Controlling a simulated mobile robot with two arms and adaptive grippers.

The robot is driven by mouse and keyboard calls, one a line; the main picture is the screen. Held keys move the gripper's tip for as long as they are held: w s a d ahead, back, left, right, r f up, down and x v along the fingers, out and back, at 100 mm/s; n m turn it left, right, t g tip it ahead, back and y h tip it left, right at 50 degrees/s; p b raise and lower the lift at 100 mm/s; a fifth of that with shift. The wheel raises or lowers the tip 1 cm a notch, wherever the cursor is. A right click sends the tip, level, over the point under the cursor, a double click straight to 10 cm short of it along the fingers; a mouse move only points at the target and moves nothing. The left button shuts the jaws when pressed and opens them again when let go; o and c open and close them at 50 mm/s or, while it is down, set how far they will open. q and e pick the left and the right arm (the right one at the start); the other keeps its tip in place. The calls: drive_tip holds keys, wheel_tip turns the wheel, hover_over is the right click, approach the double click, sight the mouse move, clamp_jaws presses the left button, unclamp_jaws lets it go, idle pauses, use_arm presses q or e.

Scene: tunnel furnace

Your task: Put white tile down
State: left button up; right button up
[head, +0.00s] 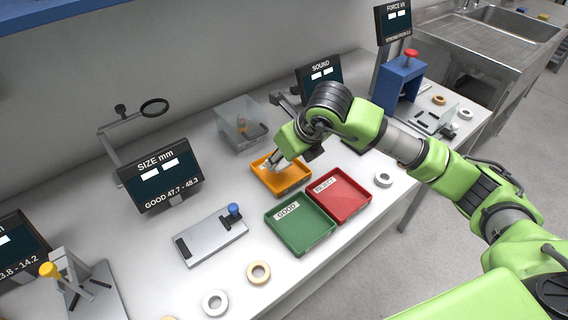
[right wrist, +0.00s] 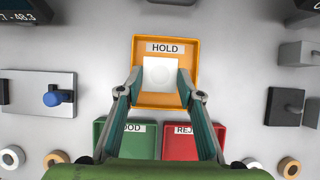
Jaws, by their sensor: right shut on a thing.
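The white square tile (right wrist: 160,73) is between the fingertips of my right gripper (right wrist: 160,84) in the right wrist view. My right gripper (head: 270,163) is shut on it, over the orange HOLD tray (right wrist: 140,100). The orange tray also shows in the head view (head: 293,187), partly covered by my gripper. I cannot tell whether the tile touches the tray floor or hangs just above it. My left gripper is in neither view.
The green GOOD tray (head: 303,232) and red REJECT tray (head: 350,199) stand in front of the orange tray. A grey bin (head: 240,132) is behind it. A size gauge plate (head: 211,240) lies to the left. Several rings lie along the bench's front.

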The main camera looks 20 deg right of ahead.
sight(285, 163)
drive_tip(key=shift+w+d+f, duration=0.15)
drive_tip(key=shift+d+f, duration=0.05)
drive_tip(key=shift+f, duration=0.1)
wheel_tip(285, 163, down, 2)
drive_tip(key=shift+w+d+f+p, duration=0.15)
drive_tip(key=shift+f+p, duration=0.1)
drive_tip(key=shift+p, duration=0.05)
drive_tip(key=shift+f, duration=0.55)
drive_tip(key=o, duration=1.1)
drive_tip(key=shift+r, duration=0.1)
drive_tip(key=b+v, duration=0.1)
drive_tip(key=v, duration=1.1)
